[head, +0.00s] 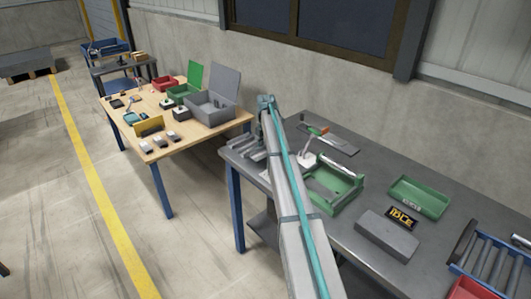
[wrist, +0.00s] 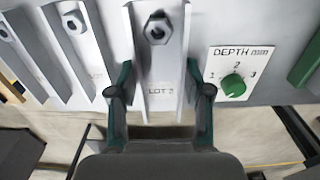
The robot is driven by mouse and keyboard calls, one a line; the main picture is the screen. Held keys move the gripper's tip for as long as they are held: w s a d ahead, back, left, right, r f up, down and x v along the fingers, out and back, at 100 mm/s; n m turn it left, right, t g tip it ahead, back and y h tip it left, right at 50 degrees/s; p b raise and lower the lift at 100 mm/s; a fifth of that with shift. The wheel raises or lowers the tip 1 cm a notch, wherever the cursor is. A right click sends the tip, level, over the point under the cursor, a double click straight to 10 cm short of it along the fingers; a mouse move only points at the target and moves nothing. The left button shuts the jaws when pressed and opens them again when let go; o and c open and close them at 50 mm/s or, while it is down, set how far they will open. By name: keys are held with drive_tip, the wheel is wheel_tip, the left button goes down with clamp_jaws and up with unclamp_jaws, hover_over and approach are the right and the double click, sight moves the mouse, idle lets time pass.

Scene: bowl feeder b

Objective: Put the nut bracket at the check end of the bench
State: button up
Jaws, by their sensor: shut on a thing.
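In the wrist view, my gripper (wrist: 160,92) has its two dark green fingers on either side of a grey nut bracket (wrist: 160,70) and is shut on it. The bracket is a channel with raised side walls, a hex nut (wrist: 158,28) on it and a "LOT" label at its near end; the number is unclear. Two similar brackets with nuts, one (wrist: 84,45) closer and one (wrist: 20,50) farther, lie to its left. In the head view, my arm hides the gripper; grey channels (head: 243,147) show at the left end of the grey bench (head: 300,230).
A "DEPTH" plate with a green knob (wrist: 232,85) lies right of the bracket. On the bench are a green fixture (head: 350,193), a green tray (head: 432,202), an "IDLE" sign (head: 401,217), a grey block (head: 387,236) and a roller conveyor (head: 490,260). A wooden table (head: 160,153) stands left.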

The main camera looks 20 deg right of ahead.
sight(265, 153)
drive_tip(key=shift+w+f+p, duration=0.1)
drive_tip(key=shift+f+p, duration=0.6)
drive_tip(key=shift+f, duration=0.9)
drive_tip(key=shift+f, duration=0.15)
drive_tip(key=o, duration=1.2)
wheel_tip(265, 153, up, 12)
drive_tip(key=b, duration=0.3)
drive_tip(key=shift+b, duration=0.35)
